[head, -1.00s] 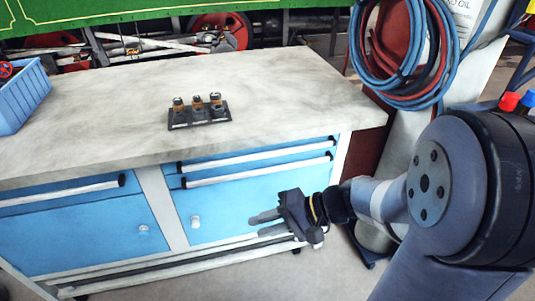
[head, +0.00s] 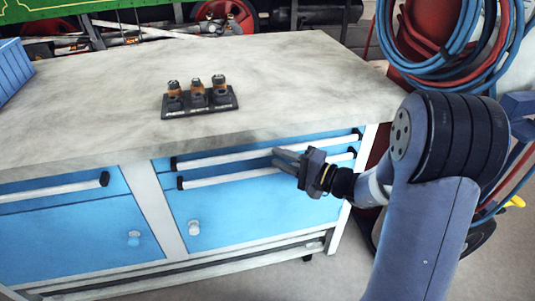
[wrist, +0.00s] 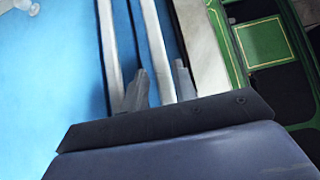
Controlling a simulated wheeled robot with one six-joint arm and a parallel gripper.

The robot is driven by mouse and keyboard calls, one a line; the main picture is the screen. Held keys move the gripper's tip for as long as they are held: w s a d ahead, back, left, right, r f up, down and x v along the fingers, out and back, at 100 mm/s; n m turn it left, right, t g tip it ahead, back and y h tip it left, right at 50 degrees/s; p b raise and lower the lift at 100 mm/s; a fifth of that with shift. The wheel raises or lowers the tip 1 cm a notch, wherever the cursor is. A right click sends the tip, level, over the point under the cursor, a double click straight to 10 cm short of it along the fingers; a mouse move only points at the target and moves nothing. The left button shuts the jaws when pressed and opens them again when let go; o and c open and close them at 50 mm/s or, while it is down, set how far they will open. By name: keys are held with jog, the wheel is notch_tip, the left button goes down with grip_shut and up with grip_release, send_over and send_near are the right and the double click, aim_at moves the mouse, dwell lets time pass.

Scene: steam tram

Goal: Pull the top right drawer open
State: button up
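The top right drawer (head: 215,149) is a thin blue front under the worktop, with a long pale bar handle (head: 225,157) with black ends. It looks shut. A second drawer with a similar handle (head: 230,179) lies just below. My gripper (head: 275,157) is in front of these handles, its fingertips over the middle of the top bar. In the wrist view my gripper (wrist: 160,82) is open, and the top handle (wrist: 157,45) runs between its two fingers. The lower handle (wrist: 110,45) lies left of them. I cannot tell whether the fingers reach past the bar.
The grey worktop (head: 290,85) overhangs the drawers; its edge is close to the right finger in the wrist view. A black rack (head: 200,105) with small bottles stands on it. Below is a blue cupboard door with a white knob (head: 194,227). Coiled hoses (head: 470,60) hang at the right.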

aim_at(268, 154)
jog(key=shift+x, duration=2.3)
grip_shut()
